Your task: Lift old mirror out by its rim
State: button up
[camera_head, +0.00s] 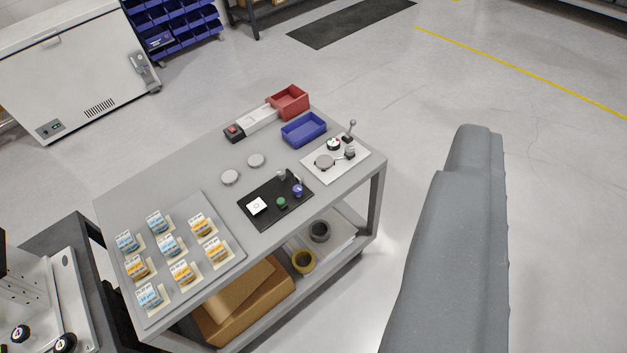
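A white fixture plate (350,164) lies at the right end of the grey table, with a small lever and knobs on it. A round grey disc (324,161) sits on this plate, perhaps the old mirror; its rim is too small to make out. Separate fingers cannot be made out, and nothing is seen held.
A red bin (289,102) and a blue bin (303,129) stand at the table's back right. A black mat (275,198) holds small parts. Several labelled boxes stand on a grey board (214,268). A white chest (75,75) is behind; the floor right of the table is clear.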

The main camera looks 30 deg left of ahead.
aim_at(324, 162)
jog(key=u, duration=0.7)
jog(key=i, duration=0.95)
jog(key=k, duration=0.4)
jog(key=z, duration=0.7)
jog(key=i, duration=1.2)
jog(key=u, duration=0.15)
